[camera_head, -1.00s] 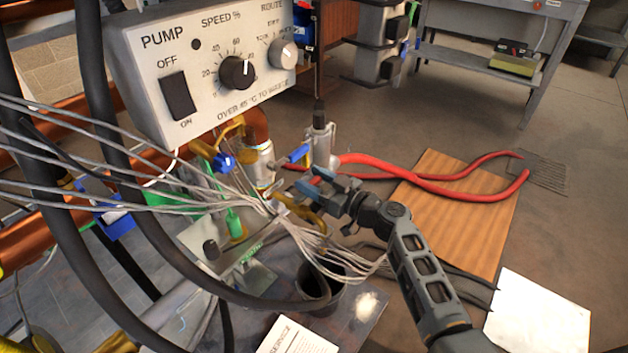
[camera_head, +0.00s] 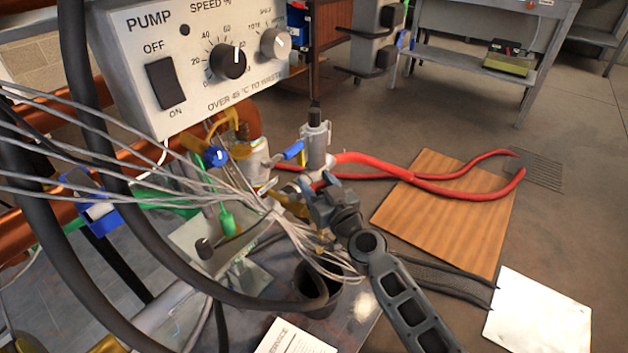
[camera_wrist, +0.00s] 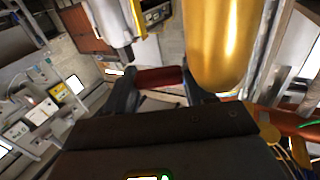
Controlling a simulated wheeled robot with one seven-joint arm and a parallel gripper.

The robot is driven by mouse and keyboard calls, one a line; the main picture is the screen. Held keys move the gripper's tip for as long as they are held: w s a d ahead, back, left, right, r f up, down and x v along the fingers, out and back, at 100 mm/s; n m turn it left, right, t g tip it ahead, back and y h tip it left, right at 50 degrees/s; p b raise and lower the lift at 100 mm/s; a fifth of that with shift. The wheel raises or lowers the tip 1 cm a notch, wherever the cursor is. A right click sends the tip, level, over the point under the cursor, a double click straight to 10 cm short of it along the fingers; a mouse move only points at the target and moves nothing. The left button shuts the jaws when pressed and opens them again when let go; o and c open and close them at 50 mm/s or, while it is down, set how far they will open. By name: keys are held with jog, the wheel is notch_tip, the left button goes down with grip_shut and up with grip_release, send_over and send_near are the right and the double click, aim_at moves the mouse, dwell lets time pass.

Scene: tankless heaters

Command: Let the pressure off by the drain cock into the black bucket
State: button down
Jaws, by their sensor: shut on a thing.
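My gripper (camera_head: 322,205) is among the pipework below the pump box, beside the red hose end. In the wrist view its two dark fingers (camera_wrist: 160,88) are shut on a dark red bar (camera_wrist: 160,75), which looks like the drain cock's handle. The cock's body and outlet cannot be made out behind the gripper and white wires. The black bucket (camera_head: 318,306) stands below my gripper, its dark mouth partly covered by wires and a thick black hose. No water stream can be made out.
The pump control box (camera_head: 190,65) hangs at upper left. White wires (camera_head: 120,185) and black hoses cross in front of the pipes. Red hoses (camera_head: 440,188) run over a brown board (camera_head: 440,215) to a floor grate (camera_head: 535,172). A large brass cylinder (camera_wrist: 222,45) is close in the wrist view.

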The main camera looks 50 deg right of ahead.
aim_at(320, 187)
jog(key=m+g+h+p, duration=0.1)
jog(key=h+p, duration=0.1)
jog(key=p, duration=0.1)
jog(key=s+a+m+g+h+p, duration=0.1)
jog(key=m+g+h+p, duration=0.1)
jog(key=p, duration=0.2)
jog(key=s+a+m+g+h+p, duration=0.1)
jog(key=m+g+h+p, duration=0.1)
jog(key=p, duration=0.2)
jog(key=shift+s+f+h+p, duration=0.1)
jog(key=shift+s+h+p, duration=0.05)
jog(key=shift+h+p, duration=0.15)
jog(key=shift+c, duration=2.3)
grip_release()
jog(key=p+v, duration=0.1)
jog(key=v, duration=0.7)
